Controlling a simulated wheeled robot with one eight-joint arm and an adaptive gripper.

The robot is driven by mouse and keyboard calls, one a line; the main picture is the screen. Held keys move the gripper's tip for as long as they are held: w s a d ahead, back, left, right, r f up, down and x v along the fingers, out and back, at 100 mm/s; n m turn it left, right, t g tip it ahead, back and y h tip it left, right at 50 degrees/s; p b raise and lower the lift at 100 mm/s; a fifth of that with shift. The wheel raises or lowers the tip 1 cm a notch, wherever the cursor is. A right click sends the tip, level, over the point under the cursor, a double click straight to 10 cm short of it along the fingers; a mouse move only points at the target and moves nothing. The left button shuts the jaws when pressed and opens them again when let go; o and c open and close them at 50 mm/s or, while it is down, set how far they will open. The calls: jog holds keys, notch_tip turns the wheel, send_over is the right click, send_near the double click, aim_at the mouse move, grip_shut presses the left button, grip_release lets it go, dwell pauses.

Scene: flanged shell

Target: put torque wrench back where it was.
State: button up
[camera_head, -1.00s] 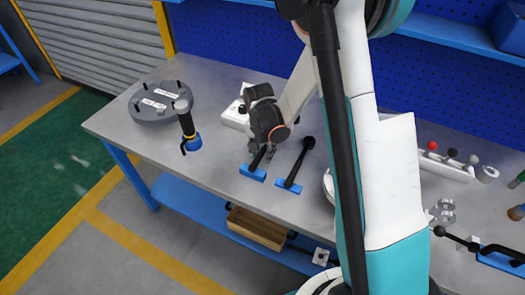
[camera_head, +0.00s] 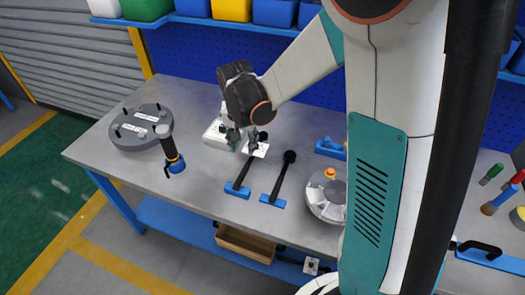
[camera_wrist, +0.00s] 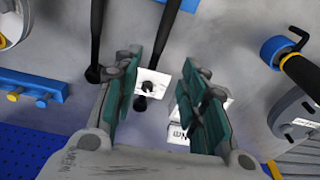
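My gripper (camera_head: 248,143) is over the far end of the left tool. In the wrist view my gripper (camera_wrist: 166,95) has its green-padded fingers apart, with nothing clamped. The left tool's rod (camera_wrist: 170,32) runs towards a small white plate (camera_wrist: 152,78) seen between the fingers. The right tool (camera_wrist: 96,35) is outside them.
A white box (camera_head: 214,136) is beside my gripper. A round grey shell (camera_head: 318,205) and blue bracket (camera_head: 330,149) are at right. The bench front left is clear.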

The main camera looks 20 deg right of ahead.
jog(key=s+r+n+t, duration=0.6)
jog(key=s+r, duration=0.8)
jog(key=s, duration=0.5)
jog(key=shift+s+r+n+y, duration=0.3)
jog(key=shift+r+n, duration=0.1)
jog(key=shift+n, duration=0.7)
jog(key=shift+f+b, duration=1.1)
jog(key=shift+b, duration=0.05)
